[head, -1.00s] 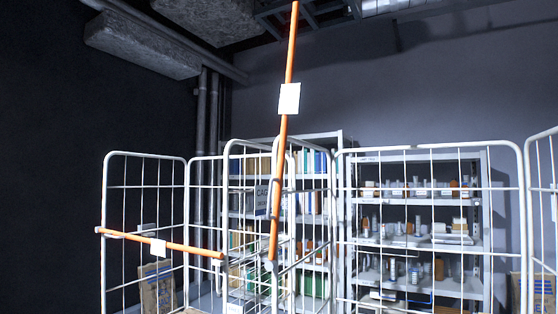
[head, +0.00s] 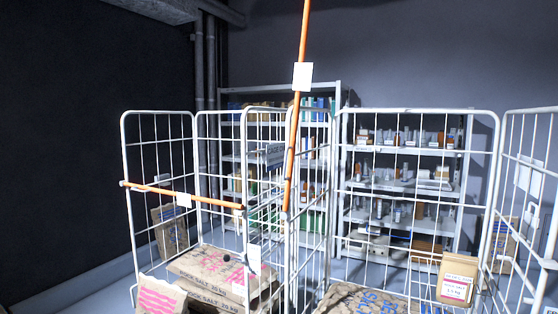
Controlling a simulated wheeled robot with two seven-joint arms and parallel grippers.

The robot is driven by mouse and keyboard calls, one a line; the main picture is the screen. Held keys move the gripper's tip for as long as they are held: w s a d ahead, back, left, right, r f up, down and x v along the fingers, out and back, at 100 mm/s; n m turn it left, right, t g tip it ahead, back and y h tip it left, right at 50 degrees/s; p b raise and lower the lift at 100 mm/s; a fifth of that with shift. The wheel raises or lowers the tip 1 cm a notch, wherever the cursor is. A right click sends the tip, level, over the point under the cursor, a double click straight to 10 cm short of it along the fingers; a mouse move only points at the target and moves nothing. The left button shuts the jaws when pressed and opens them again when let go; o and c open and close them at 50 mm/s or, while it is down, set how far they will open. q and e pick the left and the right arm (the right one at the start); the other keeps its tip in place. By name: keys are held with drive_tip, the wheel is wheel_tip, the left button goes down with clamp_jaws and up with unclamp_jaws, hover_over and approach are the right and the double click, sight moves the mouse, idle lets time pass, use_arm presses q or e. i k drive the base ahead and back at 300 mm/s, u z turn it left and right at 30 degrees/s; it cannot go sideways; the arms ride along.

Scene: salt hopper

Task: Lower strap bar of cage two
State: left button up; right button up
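Two white wire cages stand before me. The left cage (head: 160,112) has an orange strap bar (head: 160,190) lying nearly level across its front, with a white tag. A second orange bar (head: 291,150), with a white tag (head: 303,77), stands raised and slightly tilted at the left front post of the right cage (head: 420,110). Its low end is near that post and its top leaves the picture. The right cage's front has no bar across it. I cannot read which cage is two. Neither of my grippers is in view.
Brown rock salt sacks (head: 215,272) lie in the left cage, and another sack (head: 365,300) is low in the right cage. A small labelled brown pack (head: 458,280) is at lower right. Shelves (head: 400,184) with bottles and binders stand behind. A dark wall is at left.

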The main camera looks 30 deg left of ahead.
sight(302, 71)
drive_tip(key=u, duration=0.75)
drive_tip(key=i, duration=0.4)
drive_tip(key=u, duration=0.7)
drive_tip(key=i, duration=0.8)
drive_tip(key=z, duration=0.75)
drive_tip(key=i, duration=0.6)
drive_tip(key=z, duration=0.65)
